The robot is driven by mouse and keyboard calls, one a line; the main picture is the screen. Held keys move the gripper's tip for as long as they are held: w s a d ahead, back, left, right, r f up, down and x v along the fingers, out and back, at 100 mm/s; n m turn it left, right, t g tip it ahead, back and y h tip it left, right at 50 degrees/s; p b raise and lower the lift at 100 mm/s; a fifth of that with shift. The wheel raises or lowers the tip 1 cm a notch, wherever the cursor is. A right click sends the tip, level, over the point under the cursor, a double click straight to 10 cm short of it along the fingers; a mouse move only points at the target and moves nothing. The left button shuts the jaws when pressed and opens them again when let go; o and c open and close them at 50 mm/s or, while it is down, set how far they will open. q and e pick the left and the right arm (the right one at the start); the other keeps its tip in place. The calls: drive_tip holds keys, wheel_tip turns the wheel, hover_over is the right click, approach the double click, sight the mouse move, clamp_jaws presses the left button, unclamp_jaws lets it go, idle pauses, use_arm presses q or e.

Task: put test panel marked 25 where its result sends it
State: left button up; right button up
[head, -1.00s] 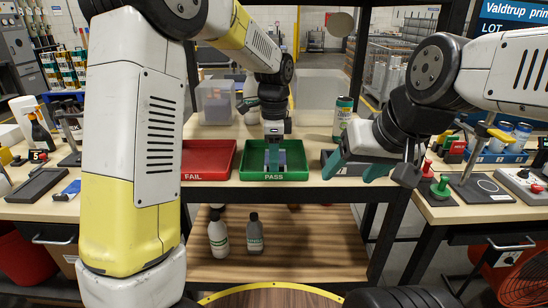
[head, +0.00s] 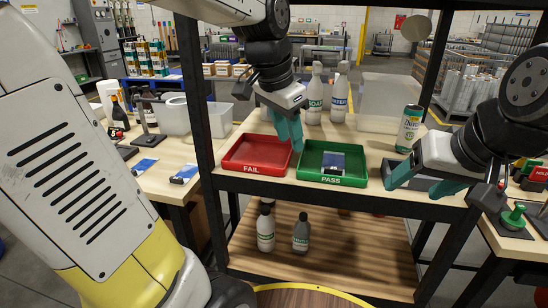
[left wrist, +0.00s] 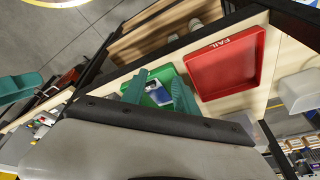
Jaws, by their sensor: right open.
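A small blue-and-grey panel (head: 333,162) lies in the green PASS tray (head: 318,177); its marking is too small to read. The panel also shows in the left wrist view (left wrist: 159,94), inside the green tray (left wrist: 166,72). The red FAIL tray (head: 238,165) is beside it on the left and looks empty. My left gripper (head: 289,131) hangs near the back right corner of the red tray, with its fingers apart and nothing between them. My right gripper (head: 424,181) is open and empty at the shelf's front edge, right of the green tray.
Two more panels lie on the left table (head: 146,166) (head: 185,174). Soap (head: 315,95) and water (head: 340,94) bottles stand behind the trays. A can (head: 409,128) stands behind my right gripper. A black post (head: 199,110) rises left of the red tray.

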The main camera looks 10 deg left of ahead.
use_arm(q)
drive_tip(key=s+a+f+n+t, duration=0.2)
drive_tip(key=s+a+n+t, duration=0.1)
drive_tip(key=s+n, duration=0.4)
drive_tip(key=shift+s+a+n, duration=0.4)
drive_tip(key=shift+s+a, duration=0.05)
drive_tip(key=shift+s, duration=1)
